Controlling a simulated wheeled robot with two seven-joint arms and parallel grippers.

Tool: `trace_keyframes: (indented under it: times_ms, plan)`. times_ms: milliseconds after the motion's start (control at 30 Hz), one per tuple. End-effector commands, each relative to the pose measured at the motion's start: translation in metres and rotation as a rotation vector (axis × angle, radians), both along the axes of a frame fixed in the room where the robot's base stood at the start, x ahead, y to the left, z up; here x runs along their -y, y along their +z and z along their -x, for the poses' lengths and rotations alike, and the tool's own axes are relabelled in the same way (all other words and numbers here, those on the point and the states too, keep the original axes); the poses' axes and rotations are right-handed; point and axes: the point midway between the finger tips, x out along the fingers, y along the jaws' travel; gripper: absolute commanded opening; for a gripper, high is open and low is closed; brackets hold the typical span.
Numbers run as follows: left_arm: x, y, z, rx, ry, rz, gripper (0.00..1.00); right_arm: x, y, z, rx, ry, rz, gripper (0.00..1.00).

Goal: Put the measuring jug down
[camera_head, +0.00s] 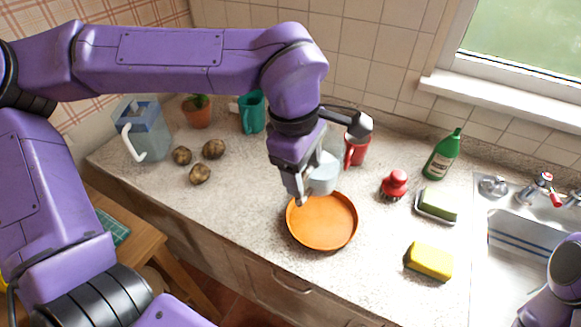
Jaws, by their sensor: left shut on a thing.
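My left gripper (300,196) reaches down over the middle of the counter and is shut on a pale, translucent vessel (324,177), which looks like the measuring jug. The vessel is just right of the fingers, and its upper part is partly hidden by my wrist. It appears just behind the far rim of a round orange dish (322,222); I cannot tell whether its base touches the counter. My right gripper is not in view; only part of my right arm shows at the lower right.
A grey-blue pitcher (151,122), potatoes (213,149), a potted plant (198,112) and a teal mug (252,113) stand left. A red mug (356,150), red brush (395,184), green bottle (441,156), sponges (430,261) and sink (510,260) are right. The left front counter is clear.

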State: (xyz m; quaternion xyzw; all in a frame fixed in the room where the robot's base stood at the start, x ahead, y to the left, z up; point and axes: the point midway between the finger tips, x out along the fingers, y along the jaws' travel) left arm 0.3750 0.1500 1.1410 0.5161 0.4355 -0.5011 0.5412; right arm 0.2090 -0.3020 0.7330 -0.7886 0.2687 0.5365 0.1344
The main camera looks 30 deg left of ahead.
Motion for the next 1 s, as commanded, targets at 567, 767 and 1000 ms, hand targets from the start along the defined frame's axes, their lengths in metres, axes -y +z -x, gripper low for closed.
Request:
trace_keyframes:
  times_ms: [567, 767, 1000]
  plan:
    - [-0.079, -0.076, -0.066, -0.006, 0.001, 0.000, 0.04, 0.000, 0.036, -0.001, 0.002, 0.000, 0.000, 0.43]
    - [-0.084, -0.108, -0.070, -0.008, 0.000, -0.001, 0.04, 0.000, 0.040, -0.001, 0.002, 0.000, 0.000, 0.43]
    - [-0.084, -0.115, -0.070, -0.004, 0.001, -0.001, 0.04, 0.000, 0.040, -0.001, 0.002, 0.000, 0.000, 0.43]
